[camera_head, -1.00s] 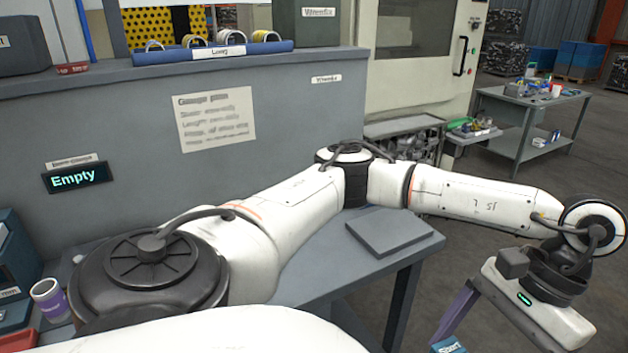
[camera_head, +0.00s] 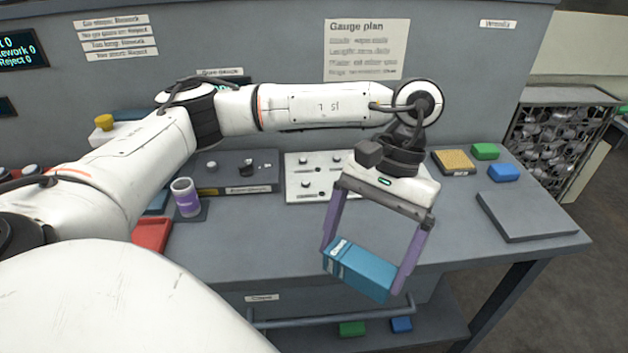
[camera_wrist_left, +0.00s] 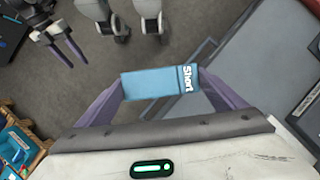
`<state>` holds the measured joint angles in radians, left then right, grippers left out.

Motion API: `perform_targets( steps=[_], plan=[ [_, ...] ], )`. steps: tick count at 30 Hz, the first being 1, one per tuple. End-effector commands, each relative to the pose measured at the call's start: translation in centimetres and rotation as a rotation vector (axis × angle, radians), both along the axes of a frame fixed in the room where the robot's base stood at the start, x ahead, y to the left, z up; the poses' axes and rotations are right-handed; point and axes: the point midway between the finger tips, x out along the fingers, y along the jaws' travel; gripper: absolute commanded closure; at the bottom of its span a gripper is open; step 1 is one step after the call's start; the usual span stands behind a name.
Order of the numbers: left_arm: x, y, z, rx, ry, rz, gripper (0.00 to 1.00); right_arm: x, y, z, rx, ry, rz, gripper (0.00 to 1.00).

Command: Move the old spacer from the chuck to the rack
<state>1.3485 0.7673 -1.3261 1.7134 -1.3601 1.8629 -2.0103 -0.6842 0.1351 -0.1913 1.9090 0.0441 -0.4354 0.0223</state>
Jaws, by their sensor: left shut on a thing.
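My left gripper (camera_head: 364,270) is shut on a blue box (camera_head: 362,272), held between its two purple fingers in front of the bench edge. In the left wrist view the blue box (camera_wrist_left: 150,83) shows the word "Short" on one end. Another gripper with purple fingers, my right one (camera_wrist_left: 64,48), shows at the upper left of that view, open, with nothing seen between its fingers. I cannot make out a spacer, the chuck or the rack in the current views.
The grey bench (camera_head: 450,225) carries a purple-and-white cup (camera_head: 187,200), a white plate with knobs (camera_head: 305,178), a green block (camera_head: 485,151), a blue block (camera_head: 503,172) and a flat grey plate (camera_head: 530,215). A wire bin (camera_head: 560,140) stands at right. A rail (camera_head: 350,318) runs below the edge.

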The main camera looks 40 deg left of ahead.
Motion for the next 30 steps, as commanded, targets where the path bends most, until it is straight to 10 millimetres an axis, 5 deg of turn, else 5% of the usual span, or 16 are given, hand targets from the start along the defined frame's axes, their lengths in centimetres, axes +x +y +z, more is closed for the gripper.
perform_targets(
  steps=[7, 18, 24, 30],
  plan=[
    [4.2, 1.8, -0.7, -0.008, 0.002, 0.731, 0.44, -0.2, 0.0, -2.7, -0.001, 0.007, 0.002, 0.5],
    [10.0, 6.0, 1.2, -0.017, -0.003, 1.806, 0.44, -0.1, 0.2, -5.1, -0.001, 0.003, 0.005, 0.5],
    [12.0, 8.0, 2.5, -0.021, -0.003, 2.194, 0.44, 0.1, 0.3, -5.8, 0.0, -0.001, 0.007, 0.5],
    [12.7, 9.0, 2.9, -0.016, 0.001, 2.37, 0.44, 0.2, 0.4, -5.8, 0.001, -0.005, 0.008, 0.5]
  ],
)
